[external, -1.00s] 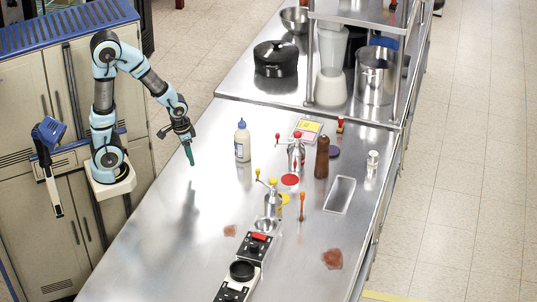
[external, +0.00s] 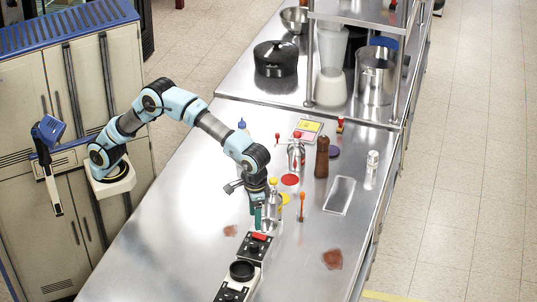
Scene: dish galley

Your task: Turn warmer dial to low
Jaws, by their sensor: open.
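The likely warmer is a black-and-white unit (external: 236,289) with a round black plate (external: 242,270) on top, at the bottom of the external view. Its front panel carries small controls, too small to read. Just behind it is a second black-topped unit (external: 257,247) with a red part (external: 261,237). Which control is the low-setting dial, and where it points, I cannot tell. My gripper (external: 258,218) is open and points down, just behind the unit with the red part and beside the metal grinder-like pot. Whether it touches anything is unclear.
A silver pot (external: 272,207) stands close to my gripper, with an orange-handled tool (external: 302,206) to its right. A bottle (external: 242,125) is partly hidden behind my arm. Reddish patches (external: 332,259) lie on the counter. The counter's left side is clear.

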